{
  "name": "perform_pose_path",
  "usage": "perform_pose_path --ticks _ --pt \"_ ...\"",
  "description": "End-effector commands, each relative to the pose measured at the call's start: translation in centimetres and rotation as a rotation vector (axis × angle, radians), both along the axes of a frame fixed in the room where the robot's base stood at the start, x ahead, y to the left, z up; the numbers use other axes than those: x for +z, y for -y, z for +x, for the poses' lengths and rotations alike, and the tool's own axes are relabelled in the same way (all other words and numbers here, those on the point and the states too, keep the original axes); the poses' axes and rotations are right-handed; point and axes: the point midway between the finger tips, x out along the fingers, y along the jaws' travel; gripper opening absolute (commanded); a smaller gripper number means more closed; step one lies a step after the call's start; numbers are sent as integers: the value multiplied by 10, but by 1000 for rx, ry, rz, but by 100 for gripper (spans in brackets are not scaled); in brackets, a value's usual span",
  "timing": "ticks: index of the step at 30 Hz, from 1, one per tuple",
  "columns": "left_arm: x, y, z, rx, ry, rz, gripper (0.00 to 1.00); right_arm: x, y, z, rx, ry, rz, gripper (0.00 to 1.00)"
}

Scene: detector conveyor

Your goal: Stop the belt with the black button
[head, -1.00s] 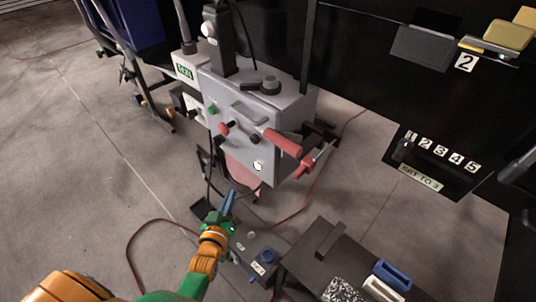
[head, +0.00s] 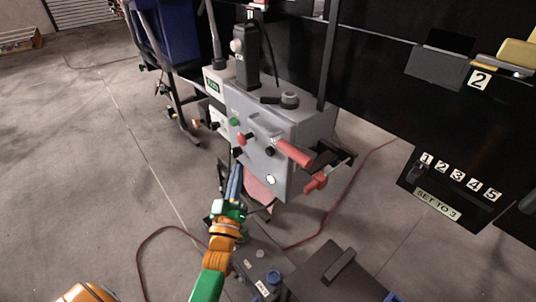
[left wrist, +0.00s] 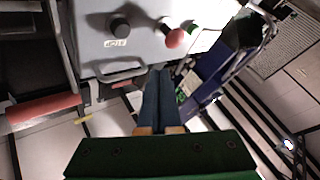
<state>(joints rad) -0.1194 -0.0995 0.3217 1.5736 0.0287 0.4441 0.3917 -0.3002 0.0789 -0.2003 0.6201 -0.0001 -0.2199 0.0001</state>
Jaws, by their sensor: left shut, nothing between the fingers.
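The black button (head: 270,151) is on the front of the grey machine box (head: 262,172), right of a red knob (head: 243,139) and a green button (head: 233,122). In the left wrist view the black button (left wrist: 119,26) shows large at upper left, beside an upside-down STOP label (left wrist: 115,43). My left gripper (head: 237,168), with blue fingers, is shut and empty, pointing up at the box, below and left of the black button. In the left wrist view its fingertips (left wrist: 159,72) appear below and right of the button, apart from it. My right gripper is not in view.
Red-handled levers (head: 294,153) stick out at the box's right. A grey bar handle (left wrist: 120,75) crosses the panel near my fingertips. A dark pedestal with a blue knob (head: 273,277) stands low in front. A black board with numbers (head: 455,185) is at right. Open floor lies left.

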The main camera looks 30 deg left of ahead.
Motion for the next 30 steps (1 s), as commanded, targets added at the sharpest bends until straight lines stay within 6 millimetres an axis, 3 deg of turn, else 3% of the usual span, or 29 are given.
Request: perform_pose_path --ticks 13,30 --pt "-3 23 55 -1 1 -3 0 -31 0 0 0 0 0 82" --pt "0 26 63 -1 -1 0 0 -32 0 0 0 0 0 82"
